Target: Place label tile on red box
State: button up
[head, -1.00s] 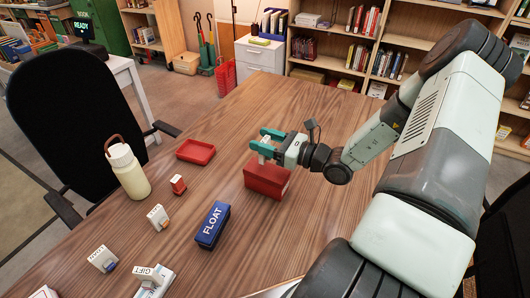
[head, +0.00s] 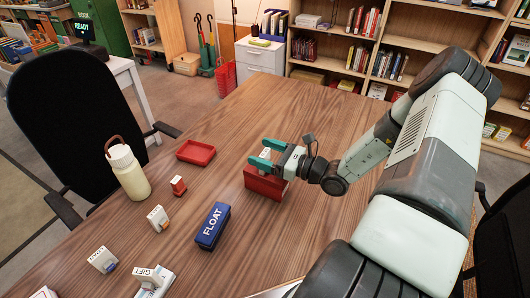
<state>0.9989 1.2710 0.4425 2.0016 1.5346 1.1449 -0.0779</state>
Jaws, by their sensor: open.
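The red box (head: 262,186) sits on the wooden table, below my gripper (head: 261,153). My gripper has teal fingers, which are apart. A small white label tile (head: 264,155) stands between the fingers, at the top of the red box. The fingers and the box edge hide part of the tile, and I cannot read any writing on it. Whether the tile rests fully on the box is hard to tell from this angle.
A blue FLOAT box (head: 212,226) lies left of the red box. A red tray (head: 196,152), a small red-and-white block (head: 178,186), a cream bottle (head: 128,173) and white tiles (head: 158,219), (head: 103,260), one marked GIFT (head: 146,273), stand further left. The table behind the red box is clear.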

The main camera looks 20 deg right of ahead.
jog(key=shift+r, duration=0.15)
jog(key=shift+s+d, duration=0.25)
jog(key=shift+d, duration=0.05)
jog(key=v, duration=1.1)
